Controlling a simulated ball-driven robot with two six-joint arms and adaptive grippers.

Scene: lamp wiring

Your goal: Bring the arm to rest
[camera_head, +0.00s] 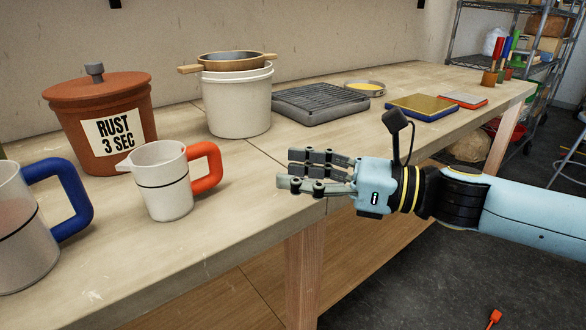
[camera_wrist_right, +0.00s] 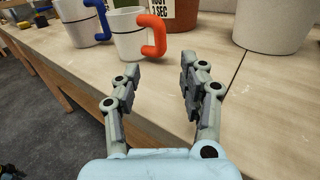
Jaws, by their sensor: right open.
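My right gripper (camera_head: 318,172) reaches in from the right, held level at the front edge of the workbench (camera_head: 225,225). Its fingers point left, toward a white jug with an orange handle (camera_head: 165,190), and are apart from it. The jug (camera_wrist_right: 130,40) stands beyond the fingertips in that view. My left gripper is not in either view.
A white jug with a blue handle (camera_head: 22,235) stands at the near left. Behind are a lidded rust pot (camera_head: 75,120), a white bucket (camera_head: 240,105) with a sieve (camera_head: 230,62) on it, a dark grate (camera_head: 320,103) and yellow (camera_head: 425,106) and red (camera_head: 462,99) pads.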

